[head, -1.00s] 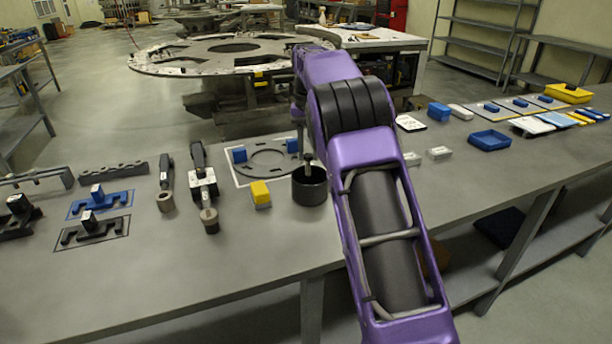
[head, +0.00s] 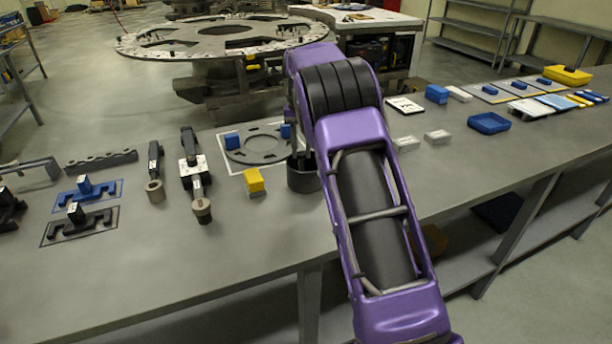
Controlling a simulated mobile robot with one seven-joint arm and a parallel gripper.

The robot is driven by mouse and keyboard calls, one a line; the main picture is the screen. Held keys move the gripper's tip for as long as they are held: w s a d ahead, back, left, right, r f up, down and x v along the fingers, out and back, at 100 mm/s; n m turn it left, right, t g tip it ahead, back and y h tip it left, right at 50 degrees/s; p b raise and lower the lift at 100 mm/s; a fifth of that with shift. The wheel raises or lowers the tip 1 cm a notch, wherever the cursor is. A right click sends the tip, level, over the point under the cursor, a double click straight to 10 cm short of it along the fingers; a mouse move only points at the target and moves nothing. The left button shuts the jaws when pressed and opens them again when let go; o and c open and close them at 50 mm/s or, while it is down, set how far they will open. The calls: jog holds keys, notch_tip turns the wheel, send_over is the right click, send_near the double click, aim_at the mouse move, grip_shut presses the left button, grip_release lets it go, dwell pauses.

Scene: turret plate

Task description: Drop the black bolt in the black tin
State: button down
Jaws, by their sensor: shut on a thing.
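The black tin (head: 302,181) stands upright on the grey bench, just right of a yellow block. My purple arm covers its right side and part of its rim. My gripper (head: 297,145) is partly visible at the left edge of the arm, directly over the tin's mouth, and is shut on the black bolt. The bolt is mostly hidden behind the arm and too small to make out clearly. I cannot tell how far it reaches into the tin.
The yellow block (head: 254,181) and a dark ring plate (head: 258,157) with blue blocks are close to the tin. Dark clamps (head: 192,165) stand to the left. A blue tray (head: 488,123) lies to the right. The bench front (head: 230,245) is clear.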

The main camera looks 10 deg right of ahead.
jog(key=c, duration=0.6)
grip_release()
notch_tip(320, 180, up, 12)
jog(key=shift+p, duration=0.5)
